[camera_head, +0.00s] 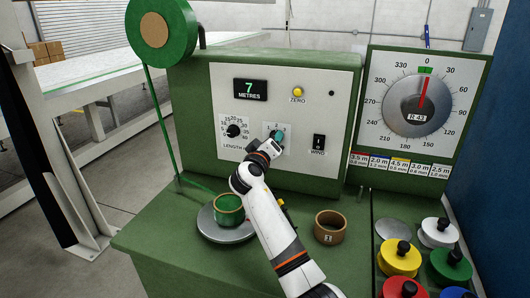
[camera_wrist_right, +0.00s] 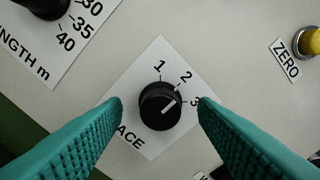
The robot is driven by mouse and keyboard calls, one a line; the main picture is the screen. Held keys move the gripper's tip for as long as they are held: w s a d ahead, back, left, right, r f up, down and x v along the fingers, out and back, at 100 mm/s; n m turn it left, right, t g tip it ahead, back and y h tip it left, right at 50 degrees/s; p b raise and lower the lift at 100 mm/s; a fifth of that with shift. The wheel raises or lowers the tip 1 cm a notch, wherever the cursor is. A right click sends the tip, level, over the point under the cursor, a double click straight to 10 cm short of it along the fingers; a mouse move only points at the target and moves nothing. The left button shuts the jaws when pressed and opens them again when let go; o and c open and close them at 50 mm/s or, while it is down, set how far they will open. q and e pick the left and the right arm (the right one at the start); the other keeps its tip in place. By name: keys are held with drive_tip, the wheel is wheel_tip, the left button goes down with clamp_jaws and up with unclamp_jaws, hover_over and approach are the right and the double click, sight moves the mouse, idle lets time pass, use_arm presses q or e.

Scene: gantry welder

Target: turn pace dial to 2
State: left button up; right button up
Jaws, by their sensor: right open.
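The pace dial (camera_wrist_right: 160,106) is a round black knob on a white plate marked 1, 2 and 3 (camera_wrist_right: 150,140). Its white pointer line aims up and right, between the 2 and the 3. My right gripper (camera_wrist_right: 160,101) is open, with one teal finger on each side of the knob; I cannot tell whether either finger touches it. In the head view my right gripper (camera_head: 277,138) is at the panel and hides the knob; part of the pace plate (camera_head: 287,130) shows beside it. My left gripper is not in view.
The length dial (camera_head: 234,130) is left of the pace plate, the yellow zero button (camera_head: 298,92) above it and the wind switch (camera_head: 318,143) to its right. Below are a green ring (camera_head: 229,203) on a grey disc, a brown ring (camera_head: 329,222) and coloured knobbed weights (camera_head: 400,258).

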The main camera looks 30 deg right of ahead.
drive_tip(key=b+v, duration=0.2)
drive_tip(key=v, duration=0.9)
